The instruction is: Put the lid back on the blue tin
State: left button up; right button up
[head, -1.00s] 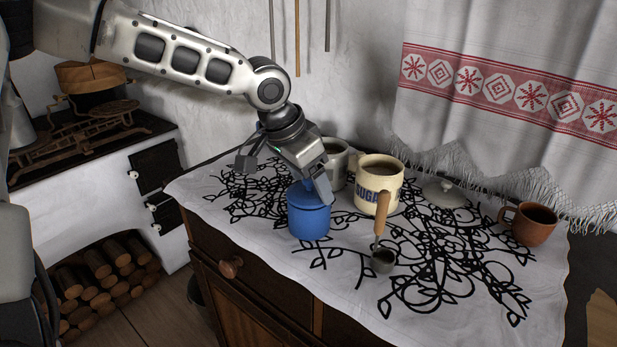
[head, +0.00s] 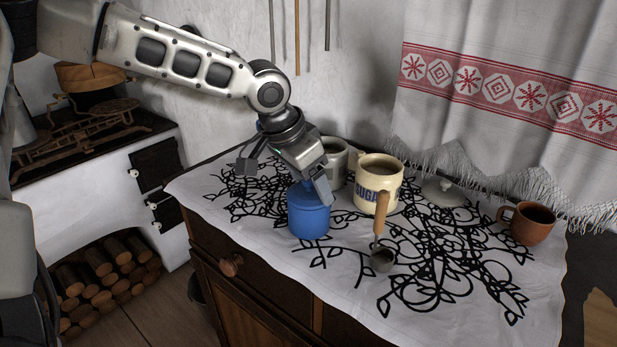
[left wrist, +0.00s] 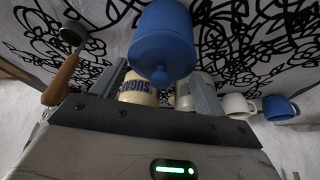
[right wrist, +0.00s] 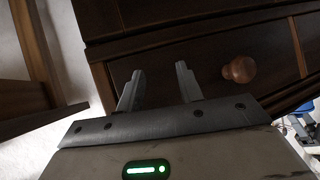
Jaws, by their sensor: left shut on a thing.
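The blue tin (head: 308,222) stands upright near the front edge of the cloth. Its blue lid (head: 304,195) sits at the top of the tin, with no clear gap between them. My left gripper (head: 290,182) reaches down over the tin, one finger at the lid's right side. In the left wrist view the lid's round knob (left wrist: 160,75) points toward the gripper, and the fingers stand at either side of the lid's rim, holding it. My right gripper (right wrist: 158,85) is open and empty, facing a dark wooden drawer front.
A cream SUGAR mug (head: 377,185) and a grey mug (head: 337,165) stand close behind the tin. A wooden-handled ladle (head: 381,230) is to the right. A grey lid (head: 443,192) and a brown cup (head: 529,223) are farther right. A drawer knob (right wrist: 239,70) faces my right gripper.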

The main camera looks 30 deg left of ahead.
dwell(0.4)
pick_arm(q)
jog(key=o, duration=1.1)
jog(key=shift+c, duration=0.2)
